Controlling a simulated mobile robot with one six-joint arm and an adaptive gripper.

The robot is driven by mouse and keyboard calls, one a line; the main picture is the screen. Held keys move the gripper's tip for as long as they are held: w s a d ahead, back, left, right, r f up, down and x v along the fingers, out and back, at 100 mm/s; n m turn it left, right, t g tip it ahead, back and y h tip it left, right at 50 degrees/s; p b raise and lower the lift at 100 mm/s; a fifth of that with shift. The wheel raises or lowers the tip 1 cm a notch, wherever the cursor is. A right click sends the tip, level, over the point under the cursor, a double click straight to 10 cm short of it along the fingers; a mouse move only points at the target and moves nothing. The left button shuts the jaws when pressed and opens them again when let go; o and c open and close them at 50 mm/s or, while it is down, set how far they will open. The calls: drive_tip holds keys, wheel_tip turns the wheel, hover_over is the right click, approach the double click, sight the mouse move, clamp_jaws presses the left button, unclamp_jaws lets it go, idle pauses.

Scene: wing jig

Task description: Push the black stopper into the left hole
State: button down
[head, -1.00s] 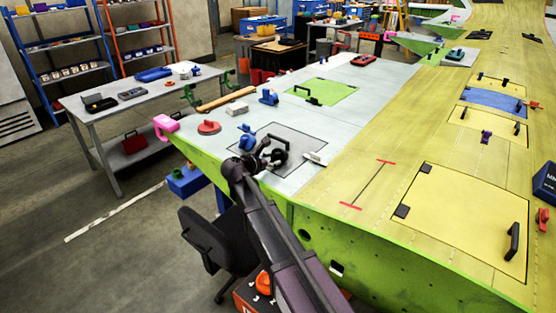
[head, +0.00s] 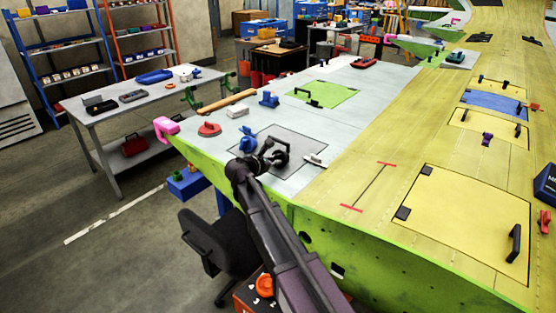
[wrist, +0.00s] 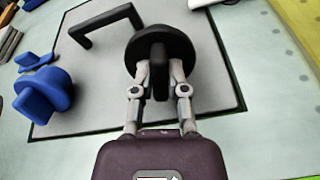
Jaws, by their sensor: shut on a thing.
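The black stopper (wrist: 183,42) is a round disc with an upright grip, seen in the wrist view over the grey panel (wrist: 85,100). My gripper (wrist: 160,76) is shut on the grip, one finger on each side. In the head view my gripper (head: 264,160) is at the grey panel, with the stopper (head: 279,158) small and dark beside it. I cannot tell whether the disc touches the panel. A dark round hole (head: 305,237) shows in the green side of the wing; I cannot tell whether it is the left hole.
A black bar handle (wrist: 100,25) stands on the panel just left of the stopper. A blue stopper-like piece (wrist: 47,95) sits further left. The grey surface behind is mostly clear.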

drive_tip(key=shift+r, duration=0.15)
drive_tip(key=shift+r+p, duration=2.9)
drive_tip(key=shift+p, duration=0.15)
drive_tip(key=shift+f, duration=0.1)
